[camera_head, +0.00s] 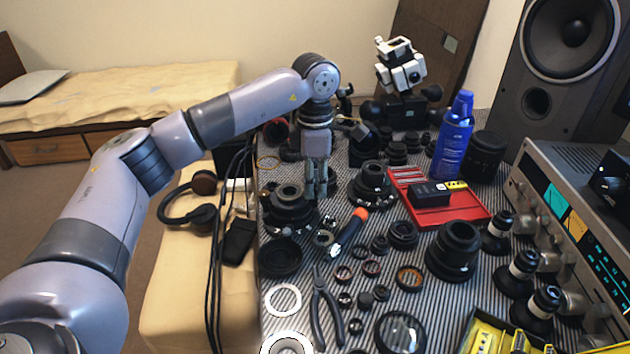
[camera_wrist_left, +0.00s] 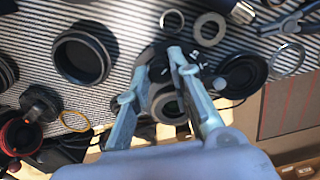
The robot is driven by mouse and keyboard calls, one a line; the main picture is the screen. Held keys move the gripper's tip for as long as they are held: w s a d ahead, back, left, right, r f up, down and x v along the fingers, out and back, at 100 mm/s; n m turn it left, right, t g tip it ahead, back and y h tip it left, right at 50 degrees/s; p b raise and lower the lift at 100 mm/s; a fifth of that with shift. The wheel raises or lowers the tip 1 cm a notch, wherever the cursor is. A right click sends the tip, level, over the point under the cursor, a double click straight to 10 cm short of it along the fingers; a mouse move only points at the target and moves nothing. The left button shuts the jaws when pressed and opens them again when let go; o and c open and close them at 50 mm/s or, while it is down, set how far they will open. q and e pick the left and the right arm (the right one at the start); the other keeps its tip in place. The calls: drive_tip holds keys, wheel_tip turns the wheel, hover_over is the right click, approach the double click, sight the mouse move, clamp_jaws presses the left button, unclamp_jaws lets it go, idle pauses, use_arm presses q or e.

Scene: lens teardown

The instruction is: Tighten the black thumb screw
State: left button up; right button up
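My left gripper (camera_head: 316,190) points down over the striped mat (camera_head: 385,215), close to the right side of a dark lens assembly (camera_head: 287,205). In the left wrist view its two fingers (camera_wrist_left: 160,62) are parted, with a dark round lens part (camera_wrist_left: 170,104) showing in the gap beyond them. I see no object held between the fingertips. I cannot pick out the black thumb screw for sure; it may be hidden by the fingers or too small to tell. My right gripper is not in view.
Several loose rings and lens parts crowd the mat. An orange-handled screwdriver (camera_head: 348,233), pliers (camera_head: 325,312), a red tray (camera_head: 445,212) and a blue spray can (camera_head: 453,138) stand or lie around. An amplifier (camera_head: 575,215) bounds the right; headphones (camera_head: 187,205) lie at left.

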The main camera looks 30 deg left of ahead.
sight(315, 188)
use_arm(q)
drive_tip(key=o, duration=0.4)
drive_tip(key=shift+r, duration=0.15)
wheel_tip(315, 188, up, 12)
idle(0.4)
